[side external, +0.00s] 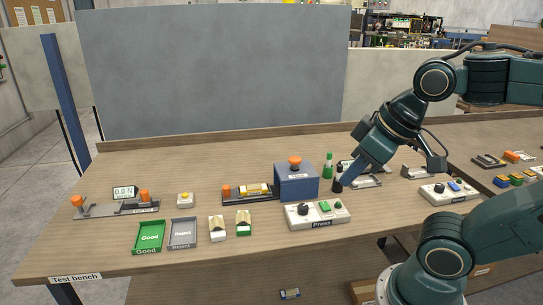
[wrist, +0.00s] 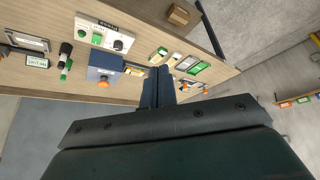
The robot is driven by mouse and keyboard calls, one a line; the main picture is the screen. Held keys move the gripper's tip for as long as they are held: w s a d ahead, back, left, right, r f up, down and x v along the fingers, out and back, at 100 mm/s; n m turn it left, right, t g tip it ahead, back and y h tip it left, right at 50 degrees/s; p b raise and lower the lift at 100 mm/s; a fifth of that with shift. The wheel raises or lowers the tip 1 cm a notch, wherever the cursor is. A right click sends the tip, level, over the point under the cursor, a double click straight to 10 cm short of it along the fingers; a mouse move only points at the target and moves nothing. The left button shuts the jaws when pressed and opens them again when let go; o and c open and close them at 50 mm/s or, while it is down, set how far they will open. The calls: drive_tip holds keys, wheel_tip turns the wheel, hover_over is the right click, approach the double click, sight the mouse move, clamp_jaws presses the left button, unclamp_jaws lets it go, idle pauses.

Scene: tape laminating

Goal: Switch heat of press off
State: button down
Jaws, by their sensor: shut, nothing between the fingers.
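The press control box (side external: 318,222), labelled "Press", lies on the bench in front of the blue press (side external: 297,186) with its orange top knob. The box carries a black rotary knob (side external: 303,209), a green button (side external: 325,206) and a small green part at its right end. In the wrist view the control box (wrist: 84,34) and its black knob (wrist: 118,44) show at upper left, near the press (wrist: 107,64). My gripper (side external: 345,177) is shut and empty, above the bench right of the press; its blue fingers (wrist: 157,75) touch nothing visible. The knob's setting is too small to read.
Green and grey trays (side external: 182,234) lie left. Another control box (side external: 448,193) lies right. The bench front is clear around the press box.

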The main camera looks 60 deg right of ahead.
drive_tip(key=m+g, duration=0.5)
drive_tip(key=m, duration=0.4)
hover_over(324, 203)
wheel_tip(324, 203, down, 9)
drive_tip(key=shift+a+r, duration=0.15)
drive_tip(key=shift+r, duration=0.05)
drive_tip(key=shift+s+f+g, duration=0.1)
drive_tip(key=shift+f+g, duration=0.1)
drive_tip(key=shift+g, duration=0.1)
wheel_tip(324, 203, down, 14)
drive_tip(key=shift+r, duration=0.2)
idle(0.3)
drive_tip(key=shift+f, duration=0.1)
idle(0.4)
